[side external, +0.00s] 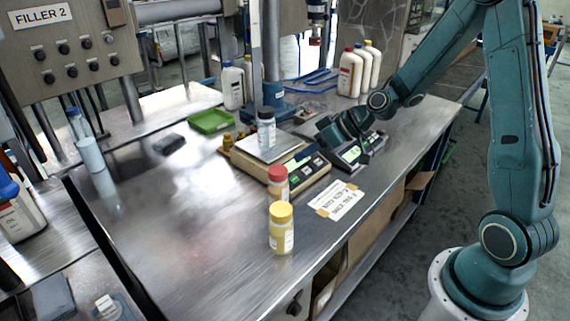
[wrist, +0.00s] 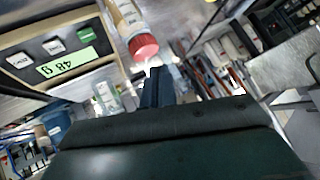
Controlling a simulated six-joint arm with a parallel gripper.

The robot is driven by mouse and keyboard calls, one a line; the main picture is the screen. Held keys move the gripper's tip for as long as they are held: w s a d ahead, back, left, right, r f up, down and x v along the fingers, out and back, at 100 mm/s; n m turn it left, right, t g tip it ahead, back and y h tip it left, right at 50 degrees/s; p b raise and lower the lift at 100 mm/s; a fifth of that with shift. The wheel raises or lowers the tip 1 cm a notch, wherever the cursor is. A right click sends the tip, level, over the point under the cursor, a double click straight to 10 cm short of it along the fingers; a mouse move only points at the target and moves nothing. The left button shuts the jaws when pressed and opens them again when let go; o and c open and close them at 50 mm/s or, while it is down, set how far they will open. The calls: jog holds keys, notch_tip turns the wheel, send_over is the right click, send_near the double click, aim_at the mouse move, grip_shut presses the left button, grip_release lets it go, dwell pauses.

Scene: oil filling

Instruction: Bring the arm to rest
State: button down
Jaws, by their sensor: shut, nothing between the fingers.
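My gripper (side external: 326,128) is above the bench, beside the beige scale (side external: 247,163) and just behind a dark display unit (side external: 352,155). Its fingers (wrist: 156,84) are together and empty in the wrist view. A black-capped bottle (side external: 266,130) stands upright on the scale's plate. A red-capped bottle (side external: 278,184) and a yellow-capped bottle (side external: 281,230) stand in front of the scale, apart from my gripper. The wrist view, tilted over, shows the red-capped bottle (wrist: 130,22) and a lit green display (wrist: 68,63).
White jugs (side external: 350,74) stand at the back right, and more (side external: 233,86) behind the scale. A green tray (side external: 209,121) and a dark block (side external: 170,144) lie left of the scale. A paper label (side external: 340,201) lies near the bench's right edge. The bench's front left is clear.

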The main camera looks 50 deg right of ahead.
jog(key=s+r+h, duration=0.2)
jog(key=s+r, duration=0.2)
jog(key=s, duration=0.4)
jog(key=s+a+r+m+g+h, duration=0.1)
jog(key=s+r+h, duration=0.1)
jog(key=s+r, duration=0.3)
jog(key=s+r+m+g+h, duration=0.1)
jog(key=s+r, duration=0.4)
jog(key=s, duration=0.7)
jog(key=shift+a+h, duration=0.35)
jog(key=shift+h, duration=0.15)
